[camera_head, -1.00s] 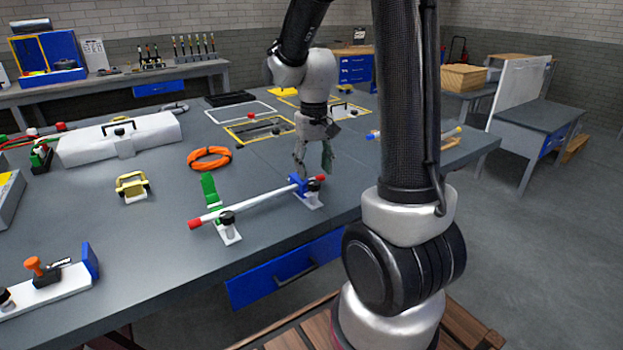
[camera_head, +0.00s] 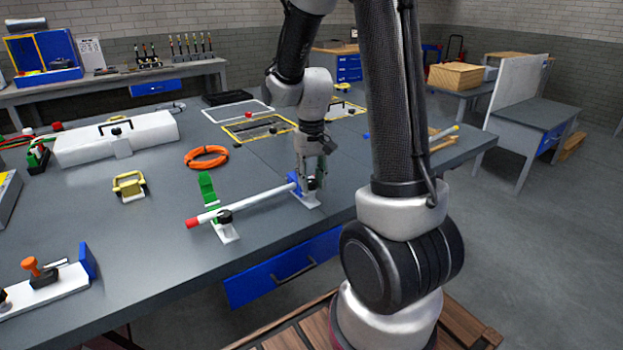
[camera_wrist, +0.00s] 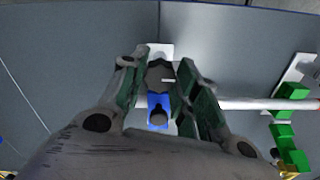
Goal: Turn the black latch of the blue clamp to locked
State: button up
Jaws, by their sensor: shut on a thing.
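The blue clamp (camera_head: 293,180) stands on a white base plate at the right end of a white rod (camera_head: 255,200). It also shows in the wrist view (camera_wrist: 158,104). My gripper (camera_head: 311,180) is down at the clamp, pointing at the table. In the wrist view my gripper (camera_wrist: 161,85) has its green-padded fingers on both sides of the dark, faceted latch (camera_wrist: 160,74) and is shut on it. A small pale mark on the latch points right. The fingers hide the latch in the head view.
The green clamp (camera_head: 208,190) stands open-armed near the rod's left part, with its own black knob (camera_head: 224,216). An orange cable coil (camera_head: 206,157) and a yellow-handled block (camera_head: 130,186) lie behind and left. The table front edge is close to the clamps.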

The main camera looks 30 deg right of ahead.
jog(key=shift+m, duration=0.3)
jog(key=m, duration=0.3)
jog(key=shift+m, duration=0.3)
jog(key=m, duration=0.4)
jog(key=shift+m, duration=0.3)
jog(key=m, duration=0.4)
jog(key=shift+m, duration=2.5)
jog(key=o, duration=1)
